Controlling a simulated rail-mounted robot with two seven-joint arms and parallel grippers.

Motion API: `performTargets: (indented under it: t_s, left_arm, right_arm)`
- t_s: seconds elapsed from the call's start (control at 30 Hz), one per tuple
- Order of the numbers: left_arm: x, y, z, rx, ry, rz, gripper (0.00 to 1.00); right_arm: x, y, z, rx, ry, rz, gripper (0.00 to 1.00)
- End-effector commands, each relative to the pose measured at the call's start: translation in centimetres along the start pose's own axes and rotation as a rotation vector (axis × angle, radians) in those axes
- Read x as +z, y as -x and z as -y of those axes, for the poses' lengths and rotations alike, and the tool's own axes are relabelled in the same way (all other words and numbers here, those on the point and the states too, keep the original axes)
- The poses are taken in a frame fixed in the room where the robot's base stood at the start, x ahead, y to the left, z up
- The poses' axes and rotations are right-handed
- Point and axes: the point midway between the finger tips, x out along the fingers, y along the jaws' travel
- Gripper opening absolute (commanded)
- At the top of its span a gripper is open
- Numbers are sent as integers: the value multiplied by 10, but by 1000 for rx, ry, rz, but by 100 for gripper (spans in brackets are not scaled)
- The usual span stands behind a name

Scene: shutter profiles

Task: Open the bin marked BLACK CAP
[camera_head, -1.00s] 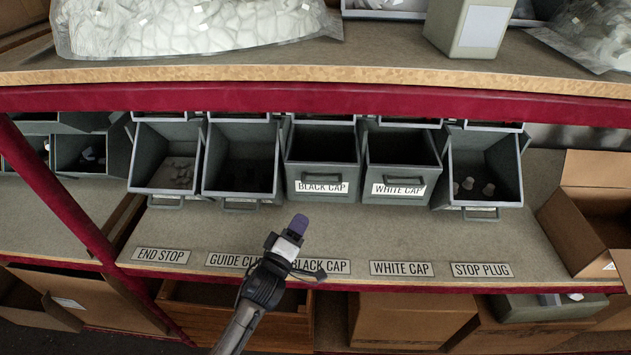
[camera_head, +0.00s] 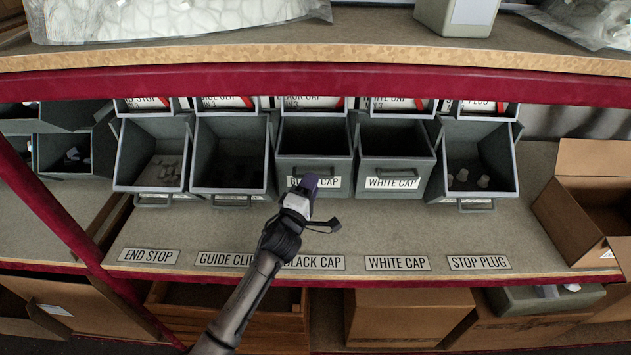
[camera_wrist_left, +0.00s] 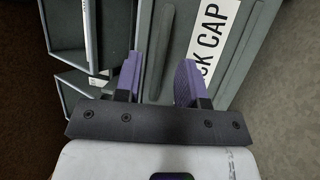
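The BLACK CAP bin (camera_head: 313,142) is a grey-green box in the middle of the lower row, with its front upright and a handle bar across it. Its white label (camera_head: 330,184) is partly covered by my left gripper. In the left wrist view the bin's label (camera_wrist_left: 213,42) is large and turned sideways. My left gripper (camera_head: 310,184) has purple fingers and is in front of the bin's lower front. In the left wrist view its fingers (camera_wrist_left: 159,78) are apart, with the bin front behind them; contact cannot be told. My right gripper is not in view.
The WHITE CAP bin (camera_head: 395,145) stands upright to the right. The END STOP (camera_head: 150,150), GUIDE CLIP (camera_head: 231,150) and STOP PLUG (camera_head: 478,150) bins are tilted forward. A red shelf edge (camera_head: 400,85) crosses above. The shelf before the bins is clear. A cardboard box (camera_head: 590,205) stands right.

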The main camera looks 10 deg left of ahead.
Motion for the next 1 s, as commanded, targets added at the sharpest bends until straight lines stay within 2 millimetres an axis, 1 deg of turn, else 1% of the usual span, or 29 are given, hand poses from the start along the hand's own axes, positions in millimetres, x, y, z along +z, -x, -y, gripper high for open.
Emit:
performTargets:
  t_s: [0.03, 0.1, 0.3, 0.47, 0.73, 1.0]
  left_arm:
    - [1, -8, 1, 1, -2, 1, 37]
    - [0, -15, 1, 1, -1, 0, 37]
    - [0, -28, 0, 1, -1, 1, 37]
    - [1, -32, 0, 0, -1, 1, 37]
    - [0, -32, 0, 0, -1, 1, 37]
    - [0, -32, 0, 0, -1, 1, 11]
  right_arm:
    - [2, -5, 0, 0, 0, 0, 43]
    - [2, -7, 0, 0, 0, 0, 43]
    - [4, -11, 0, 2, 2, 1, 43]
    - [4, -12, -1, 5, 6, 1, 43]
    - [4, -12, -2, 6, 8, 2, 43]
    - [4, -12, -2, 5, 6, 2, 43]
